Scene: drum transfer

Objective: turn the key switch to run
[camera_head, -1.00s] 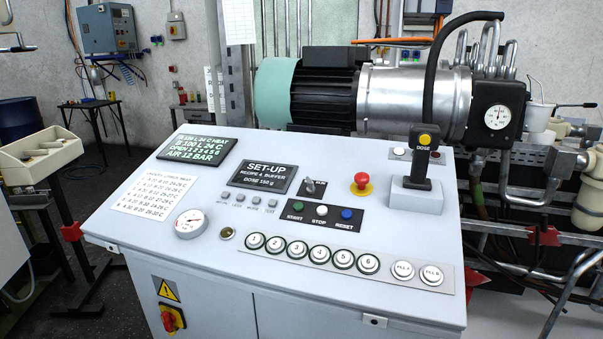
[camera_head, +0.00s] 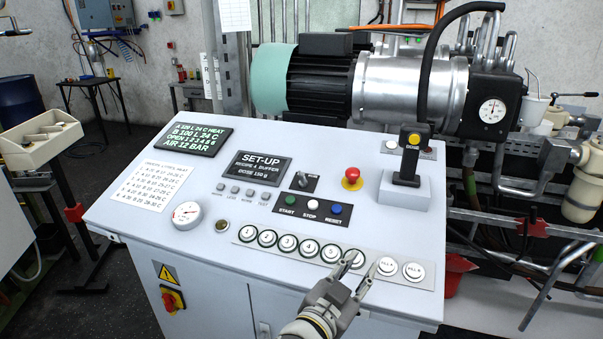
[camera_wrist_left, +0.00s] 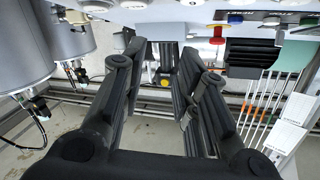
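The key switch (camera_head: 302,179) is a small grey key on the console top, beside a small black label. It stands between the SET-UP display (camera_head: 259,168) and the red emergency stop button (camera_head: 352,178). The key's exact angle is too small to tell. My left gripper (camera_head: 360,264) comes in from the bottom of the head view. Its fingers are apart and empty, over the row of round numbered buttons, to the front right of the key and apart from it. The left wrist view shows the two dark fingers (camera_wrist_left: 163,60) spread with nothing between them. My right gripper is not in view.
START, STOP and RESET buttons (camera_head: 311,206) lie just in front of the key. The DOSE joystick (camera_head: 406,165) rises at the right on a grey block. A motor and pump (camera_head: 355,80) stand behind the console (camera_head: 200,240). The left part of the console top is flat.

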